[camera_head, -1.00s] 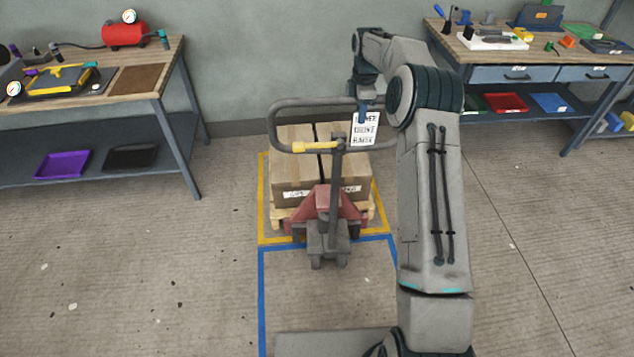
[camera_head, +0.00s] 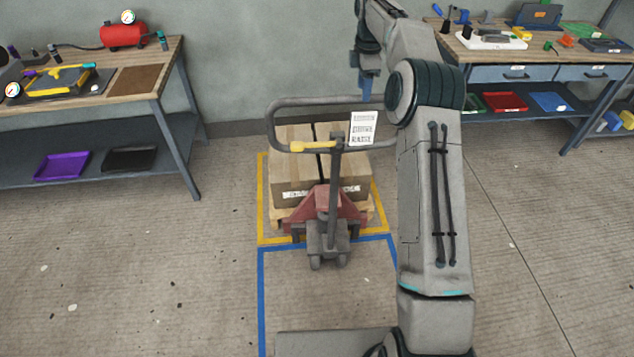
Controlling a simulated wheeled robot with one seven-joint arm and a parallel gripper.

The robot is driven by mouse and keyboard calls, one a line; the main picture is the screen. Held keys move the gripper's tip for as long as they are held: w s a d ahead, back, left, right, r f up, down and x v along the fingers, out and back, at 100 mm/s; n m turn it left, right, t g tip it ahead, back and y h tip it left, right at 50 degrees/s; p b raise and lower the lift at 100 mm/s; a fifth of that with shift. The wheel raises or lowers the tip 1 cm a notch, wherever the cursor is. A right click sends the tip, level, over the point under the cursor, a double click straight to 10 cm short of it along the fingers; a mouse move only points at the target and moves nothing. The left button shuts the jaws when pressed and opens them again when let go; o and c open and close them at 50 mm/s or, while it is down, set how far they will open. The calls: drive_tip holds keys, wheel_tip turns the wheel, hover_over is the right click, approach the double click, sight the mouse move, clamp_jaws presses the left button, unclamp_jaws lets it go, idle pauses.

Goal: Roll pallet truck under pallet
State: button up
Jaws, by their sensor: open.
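A red and grey pallet truck (camera_head: 326,210) stands in the middle, its body close against the near side of a wooden pallet (camera_head: 282,215). The forks are hidden, so how far under they reach cannot be told. Its upright grey handle (camera_head: 333,182) ends in a wide loop with a yellow lever (camera_head: 312,146) and a white label. Cardboard boxes (camera_head: 305,184) sit on the pallet. My gripper (camera_head: 364,90) is open above the right part of the handle loop, apart from it as far as the picture shows.
A yellow floor outline (camera_head: 263,200) surrounds the pallet, and a blue outline (camera_head: 262,295) lies nearer me. A workbench (camera_head: 160,88) with tools stands left, another workbench (camera_head: 560,62) right. The floor between is clear.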

wheel_tip(320, 180, up, 4)
drive_tip(key=shift+s+r, duration=0.1)
wheel_tip(320, 180, up, 8)
drive_tip(key=s, duration=0.2)
drive_tip(key=shift+s, duration=0.4)
drive_tip(key=shift+d, duration=0.1)
drive_tip(key=shift+r, duration=0.15)
idle(0.4)
